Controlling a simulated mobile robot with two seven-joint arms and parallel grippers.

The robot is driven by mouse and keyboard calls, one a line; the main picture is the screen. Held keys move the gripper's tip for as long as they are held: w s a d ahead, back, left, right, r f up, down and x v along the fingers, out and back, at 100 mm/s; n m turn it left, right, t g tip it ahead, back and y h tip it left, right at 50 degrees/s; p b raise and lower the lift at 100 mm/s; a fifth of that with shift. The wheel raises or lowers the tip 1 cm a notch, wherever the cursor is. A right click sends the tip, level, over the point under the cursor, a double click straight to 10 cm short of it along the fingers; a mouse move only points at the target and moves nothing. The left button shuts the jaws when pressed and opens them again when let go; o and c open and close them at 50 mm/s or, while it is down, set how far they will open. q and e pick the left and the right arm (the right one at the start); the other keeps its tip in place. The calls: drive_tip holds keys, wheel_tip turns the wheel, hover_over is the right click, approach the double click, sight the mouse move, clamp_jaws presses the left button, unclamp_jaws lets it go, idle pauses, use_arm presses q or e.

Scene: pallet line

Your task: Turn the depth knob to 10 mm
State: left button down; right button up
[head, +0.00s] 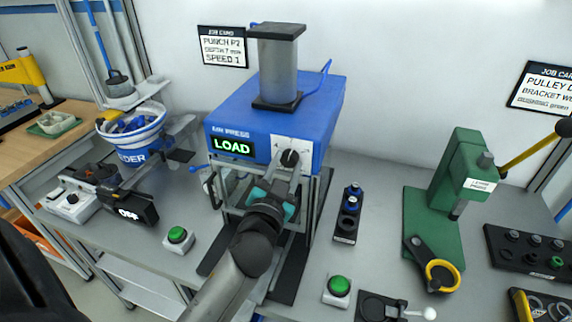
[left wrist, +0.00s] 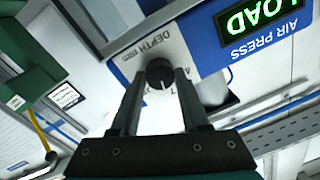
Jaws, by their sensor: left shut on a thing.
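The depth knob (head: 290,158) is a small black knob on the white panel at the front right of the blue air press (head: 225,110). In the left wrist view the knob (left wrist: 160,74) carries a white pointer line, and the word DEPTH shows beside it upside down. My right gripper is not in view.
The press display (head: 232,146) reads LOAD in green. Green buttons stand on the bench at left (head: 178,235) and right (head: 339,286) of the press. A black block with blue-topped parts (head: 348,212) stands right of the press. A green lever press (head: 455,190) is farther right.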

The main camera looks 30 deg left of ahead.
use_arm(q)
drive_tip(key=m, duration=0.4)
drive_tip(key=shift+m+p, duration=0.3)
drive_tip(key=shift+m, duration=0.1)
drive_tip(key=shift+m+t+h, duration=0.3)
drive_tip(key=shift+m, duration=2)
drive_tip(key=shift+c, duration=1.9)
unclamp_jaws()
drive_tip(key=shift+f, duration=0.1)
